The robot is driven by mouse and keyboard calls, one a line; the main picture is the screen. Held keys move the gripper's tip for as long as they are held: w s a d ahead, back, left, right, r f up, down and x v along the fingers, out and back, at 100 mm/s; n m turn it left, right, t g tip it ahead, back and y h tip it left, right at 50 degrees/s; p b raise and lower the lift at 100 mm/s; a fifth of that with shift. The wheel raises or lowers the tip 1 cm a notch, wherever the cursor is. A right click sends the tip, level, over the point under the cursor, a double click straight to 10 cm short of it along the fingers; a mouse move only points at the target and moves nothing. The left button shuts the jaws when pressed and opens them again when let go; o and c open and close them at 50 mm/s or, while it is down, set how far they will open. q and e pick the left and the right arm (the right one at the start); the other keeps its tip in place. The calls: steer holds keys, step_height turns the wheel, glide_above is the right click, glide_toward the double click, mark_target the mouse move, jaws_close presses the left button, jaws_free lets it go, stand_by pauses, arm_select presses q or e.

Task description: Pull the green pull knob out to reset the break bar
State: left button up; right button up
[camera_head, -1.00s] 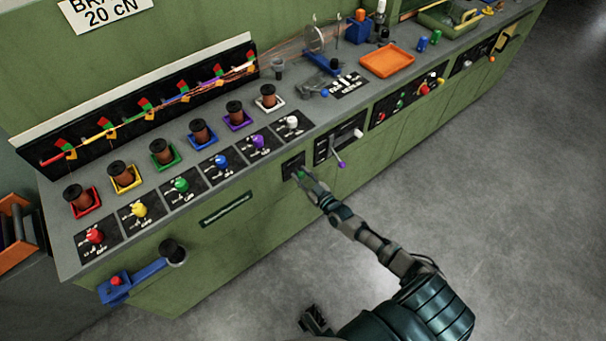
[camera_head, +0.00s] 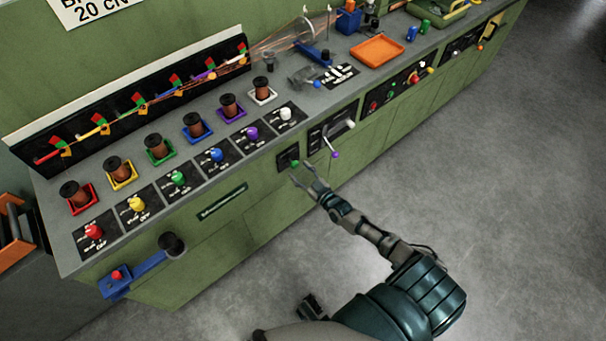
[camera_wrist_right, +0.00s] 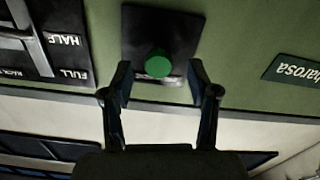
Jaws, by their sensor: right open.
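The green pull knob (camera_head: 294,163) stands out from a small black plate (camera_head: 286,156) on the front face of the green machine. In the right wrist view the round knob (camera_wrist_right: 158,64) shows in front of its dark plate (camera_wrist_right: 160,30). My right gripper (camera_head: 304,172) is open, its fingertips just in front of the knob. In the right wrist view its two fingers (camera_wrist_right: 160,84) stand apart, one on each side below the knob, with a gap to it on both sides. A dark two-pronged part (camera_head: 312,307) low in the head view looks like my left gripper; its jaws are unclear.
Several coloured knobs and spools line the console to the left. A blue crank arm (camera_head: 150,272) juts from the front left. The grey floor (camera_head: 480,200) at right is clear.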

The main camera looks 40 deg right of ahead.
steer(key=s+d, duration=0.1)
steer(key=s, duration=1.1)
steer(key=shift+f, duration=0.1)
steer(key=s+a+f+g+p, duration=0.2)
steer(key=s+a+f+g, duration=0.25)
steer(key=f, duration=0.45)
steer(key=s+a+f+g+p, duration=0.1)
steer(key=s+a+f+g, duration=0.35)
steer(key=f, duration=0.35)
arm_select(q)
steer(key=s+f+p, duration=0.2)
steer(key=s+f, duration=0.2)
steer(key=f, duration=0.9)
steer(key=shift+s+a+f, duration=0.2)
steer(key=shift+f, duration=0.05)
arm_select(e)
steer(key=s+a+f+g, duration=0.3)
steer(key=s+f, duration=0.1)
steer(key=s, duration=0.4)
steer(key=s+a+f+m+g+h, duration=0.1)
steer(key=s+a+f+g, duration=0.2)
steer(key=s, duration=0.5)
steer(key=shift+s+a+f+g, duration=0.3)
steer(key=shift+f+g, duration=0.4)
steer(key=shift+f, duration=0.2)
arm_select(q)
steer(key=shift+a, duration=0.1)
